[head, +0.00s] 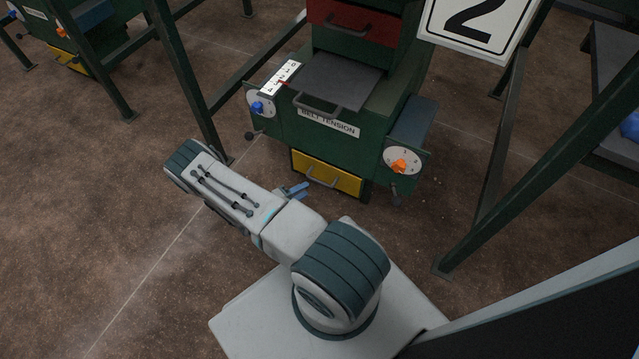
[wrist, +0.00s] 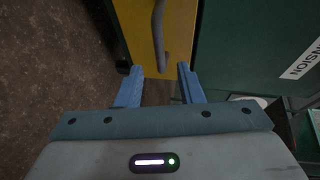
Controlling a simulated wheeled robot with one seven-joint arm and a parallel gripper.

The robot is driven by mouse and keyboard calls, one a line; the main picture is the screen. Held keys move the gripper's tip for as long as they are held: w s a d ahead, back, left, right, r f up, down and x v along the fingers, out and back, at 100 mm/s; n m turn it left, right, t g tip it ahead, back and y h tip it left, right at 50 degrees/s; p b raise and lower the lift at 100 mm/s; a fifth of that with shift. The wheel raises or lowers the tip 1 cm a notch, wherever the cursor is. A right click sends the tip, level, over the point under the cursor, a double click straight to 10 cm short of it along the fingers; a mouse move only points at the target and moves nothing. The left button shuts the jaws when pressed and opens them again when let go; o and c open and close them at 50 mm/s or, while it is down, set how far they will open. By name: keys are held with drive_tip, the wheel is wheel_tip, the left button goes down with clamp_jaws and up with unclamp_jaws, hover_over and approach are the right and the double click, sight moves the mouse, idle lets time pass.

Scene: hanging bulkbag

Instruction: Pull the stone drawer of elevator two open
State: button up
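The machine under the sign "2" (head: 478,22) has a yellow drawer (head: 345,181) low on its green body, with a grey bar handle (head: 322,182) on its front. The drawer looks shut. No label naming it shows. My gripper (head: 297,189) is in front of the drawer's left part, near the handle. In the wrist view my gripper (wrist: 159,69) is open, with blue fingers apart. The yellow drawer front (wrist: 132,25) and its handle (wrist: 158,35) are ahead. The handle's near end appears between the fingertips; I cannot tell whether they touch.
Above are a red drawer (head: 362,20), a grey tray (head: 338,76) with a handle, and a "BELT TENSION" label (head: 329,122). Dials with a blue knob (head: 257,107) and an orange knob (head: 399,166) flank the body. Green frame legs (head: 186,80) stand on both sides.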

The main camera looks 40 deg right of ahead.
sight(319, 181)
drive_tip(key=d, duration=0.2)
drive_tip(key=d+f+b, duration=0.1)
drive_tip(key=d, duration=0.5)
drive_tip(key=shift+f+b, duration=0.25)
drive_tip(key=shift+b, duration=0.1)
drive_tip(key=shift+c, duration=0.3)
drive_tip(key=shift+a, duration=0.1)
clamp_jaws()
